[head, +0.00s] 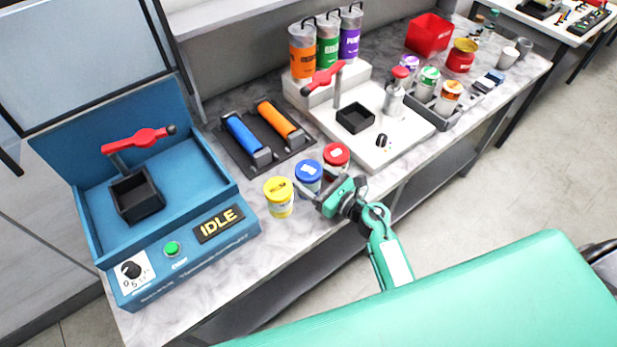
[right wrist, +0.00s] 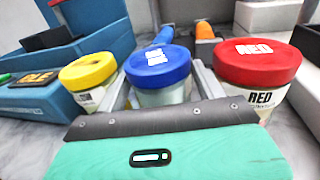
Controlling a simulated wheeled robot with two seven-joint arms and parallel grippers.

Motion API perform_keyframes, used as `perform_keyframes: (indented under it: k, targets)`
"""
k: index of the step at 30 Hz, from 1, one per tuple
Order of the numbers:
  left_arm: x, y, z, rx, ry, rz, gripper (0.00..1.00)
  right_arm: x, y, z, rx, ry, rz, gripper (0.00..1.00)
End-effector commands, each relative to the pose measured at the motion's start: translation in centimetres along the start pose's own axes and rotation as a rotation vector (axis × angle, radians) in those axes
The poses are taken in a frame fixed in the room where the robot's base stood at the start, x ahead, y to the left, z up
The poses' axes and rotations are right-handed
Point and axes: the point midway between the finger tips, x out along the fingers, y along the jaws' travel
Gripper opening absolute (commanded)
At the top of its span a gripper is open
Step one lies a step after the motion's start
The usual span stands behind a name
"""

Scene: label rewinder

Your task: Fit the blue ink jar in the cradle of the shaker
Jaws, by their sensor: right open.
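The blue ink jar (head: 309,172) stands upright on the marbled bench, between a yellow jar (head: 278,197) and a red jar (head: 336,156). My right gripper (head: 314,182) is open at the blue jar. In the right wrist view the blue jar (right wrist: 159,75) sits between the two grey fingers, with a finger on either side; I cannot tell whether they touch it. The blue machine (head: 190,243) at left, with an IDLE display, has an empty black cradle (head: 137,197) under a raised red lever (head: 137,140). My left gripper is not in view.
A white machine (head: 390,147) with its own black cradle (head: 356,118) and red lever stands behind the jars. A dark mat (head: 265,146) holds blue and orange rollers. A grey tray of small jars (head: 437,112) and a red bin (head: 429,33) are further right. Bench is bare before the blue machine's right side.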

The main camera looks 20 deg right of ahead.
Motion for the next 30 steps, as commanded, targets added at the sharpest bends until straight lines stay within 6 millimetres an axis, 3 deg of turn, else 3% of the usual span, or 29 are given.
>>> perform_keyframes:
  k: [4, 11, 22, 30]
  targets:
    - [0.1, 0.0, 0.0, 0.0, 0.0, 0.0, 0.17, 0.0, 0.0, -0.1, 0.0, 0.0, 0.0, 0.7]
    - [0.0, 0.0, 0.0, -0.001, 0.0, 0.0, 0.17, 0.0, 0.0, 0.0, 0.0, -0.001, 0.0, 0.24]
    - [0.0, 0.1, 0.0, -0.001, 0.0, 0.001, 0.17, -0.1, -0.1, 0.7, -0.003, -0.001, 0.0, 0.24]
    - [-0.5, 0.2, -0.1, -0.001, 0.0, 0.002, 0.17, -0.1, -0.1, 4.2, -0.006, -0.003, 0.0, 0.24]
